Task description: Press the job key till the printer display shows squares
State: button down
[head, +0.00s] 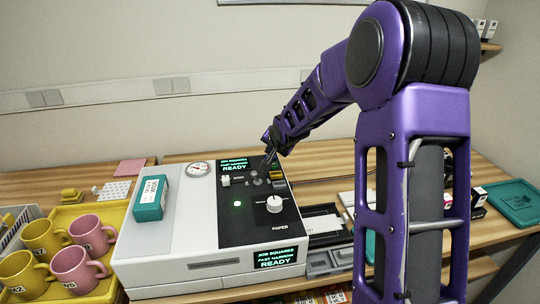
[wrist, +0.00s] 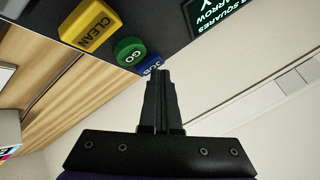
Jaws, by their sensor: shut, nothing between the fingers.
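The printer (head: 180,225) is a white and black machine on the bench. Its front display (head: 276,257) reads "JOB SQUARES", "FAST NARROW", "READY". A second display (head: 234,165) on the top panel shows the same; it shows partly in the wrist view (wrist: 215,15). The blue job key (wrist: 150,64) is beside the green GO key (wrist: 130,51) and the yellow CLEAN key (wrist: 88,25). My gripper (wrist: 158,74) is shut and empty, its tips right at the job key, partly covering it. I cannot tell whether they touch. In the head view my gripper (head: 267,165) is over the panel's back right.
A teal box (head: 151,198) lies on the printer's white top, near a round gauge (head: 197,169). A yellow tray (head: 70,212) with yellow and pink mugs is at the left. A paper knob (head: 274,204) sits on the panel. Small boxes and a teal tray (head: 512,203) are at the right.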

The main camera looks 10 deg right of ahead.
jog(key=shift+r+p, duration=0.4)
jog(key=shift+r, duration=0.3)
notch_tip(320, 180, up, 5)
jog(key=p, duration=0.4)
dwell(0.4)
